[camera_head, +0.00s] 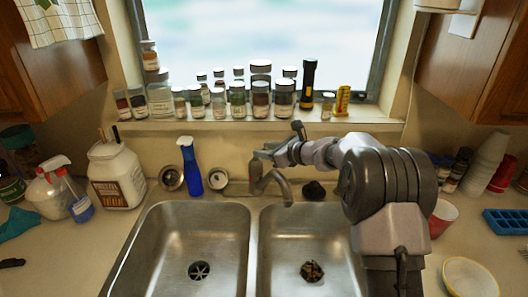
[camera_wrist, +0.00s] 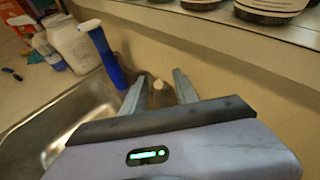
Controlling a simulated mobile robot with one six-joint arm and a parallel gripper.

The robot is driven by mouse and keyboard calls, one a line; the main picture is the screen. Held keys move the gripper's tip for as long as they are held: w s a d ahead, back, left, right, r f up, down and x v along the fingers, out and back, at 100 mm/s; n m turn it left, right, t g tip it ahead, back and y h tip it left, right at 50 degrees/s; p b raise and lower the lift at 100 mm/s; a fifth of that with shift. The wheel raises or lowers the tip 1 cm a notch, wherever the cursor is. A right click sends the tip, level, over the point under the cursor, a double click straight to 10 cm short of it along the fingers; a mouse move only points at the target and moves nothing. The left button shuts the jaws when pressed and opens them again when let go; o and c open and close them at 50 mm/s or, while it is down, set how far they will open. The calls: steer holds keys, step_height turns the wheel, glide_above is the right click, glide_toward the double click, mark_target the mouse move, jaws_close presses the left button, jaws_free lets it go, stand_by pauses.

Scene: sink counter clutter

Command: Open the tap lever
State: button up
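My gripper (camera_head: 260,151) is at the top of the tap, reaching in from the right. In the wrist view the two fingers of my gripper (camera_wrist: 160,85) are spread apart. A brownish-grey part of the tap (camera_wrist: 160,95) shows in the gap between them. I cannot tell whether either finger touches it. The lever cannot be made out clearly, as the gripper covers the tap's top in the head view.
A blue spray bottle (camera_head: 191,167) stands left of the tap. A white tub (camera_head: 117,176) is farther left. Several jars and a black flashlight (camera_head: 308,84) line the window sill (camera_head: 190,126) above. The sink basins (camera_head: 193,245) are open in front.

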steer(key=shift+w+a+f, duration=0.15)
steer(key=shift+w+a, duration=0.05)
steer(key=shift+a, duration=0.05)
jaws_close()
stand_by(1.4)
